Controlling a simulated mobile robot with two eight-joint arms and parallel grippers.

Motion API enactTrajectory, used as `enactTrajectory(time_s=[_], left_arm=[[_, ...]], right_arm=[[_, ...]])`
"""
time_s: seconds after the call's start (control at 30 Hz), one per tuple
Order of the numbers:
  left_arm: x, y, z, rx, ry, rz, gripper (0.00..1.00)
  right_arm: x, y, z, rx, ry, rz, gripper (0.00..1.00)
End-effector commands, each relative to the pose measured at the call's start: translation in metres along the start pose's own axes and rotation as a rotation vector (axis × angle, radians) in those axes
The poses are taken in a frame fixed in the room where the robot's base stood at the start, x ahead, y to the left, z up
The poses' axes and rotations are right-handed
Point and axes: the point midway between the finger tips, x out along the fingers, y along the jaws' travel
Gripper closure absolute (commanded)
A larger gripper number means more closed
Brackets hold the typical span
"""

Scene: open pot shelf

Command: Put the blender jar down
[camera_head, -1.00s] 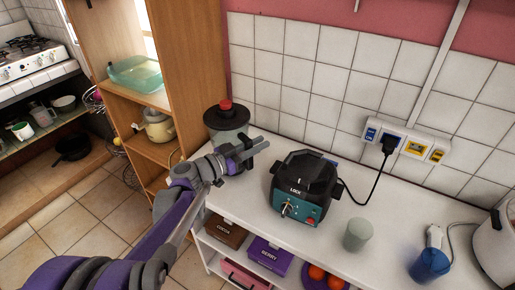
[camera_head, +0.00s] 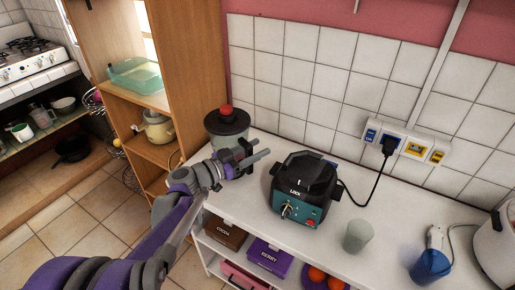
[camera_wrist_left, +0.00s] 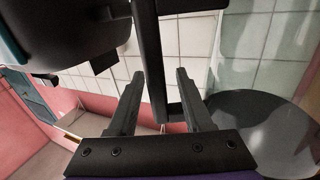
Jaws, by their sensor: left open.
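The blender jar (camera_head: 228,127), with a dark lid and red cap, stands upright on the white counter, left of the blender base (camera_head: 300,190). My left gripper (camera_head: 254,156) is open in front of the jar, on its right side. In the left wrist view, which looks upside down, a dark upright bar, apparently the jar's handle (camera_wrist_left: 153,60), shows between the open fingers (camera_wrist_left: 155,95). The jar's greenish body (camera_wrist_left: 265,45) and dark lid (camera_wrist_left: 260,120) are to the right there. My gripper and arm hide the jar's lower part in the head view.
A pale green cup (camera_head: 358,236) and a blue appliance (camera_head: 430,264) stand right of the base. A cord runs to the wall sockets (camera_head: 405,143). A wooden shelf (camera_head: 195,70) rises behind the jar at left. The counter is clear between cup and wall.

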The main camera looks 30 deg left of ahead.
Motion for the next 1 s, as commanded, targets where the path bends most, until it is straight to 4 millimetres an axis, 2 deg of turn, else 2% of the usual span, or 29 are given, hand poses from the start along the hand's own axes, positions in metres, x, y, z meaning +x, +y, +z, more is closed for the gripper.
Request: enactTrajectory(time_s=[0.3,0.5,0.7,1.0], left_arm=[[-0.066,-0.001,0.000,0.001,-0.001,-0.007,0.50],[-0.100,-0.001,0.000,0.000,0.000,-0.005,0.50],[-0.113,0.000,0.000,0.000,0.000,-0.002,0.50],[-0.114,0.000,0.000,0.000,0.000,-0.001,0.50]], right_arm=[[0.000,0.000,0.000,0.000,0.000,0.000,0.50],[0.000,0.000,0.000,0.000,0.000,0.000,0.50],[0.000,0.000,0.000,0.000,0.000,0.000,0.50],[0.000,0.000,0.000,0.000,0.000,0.000,0.50]])
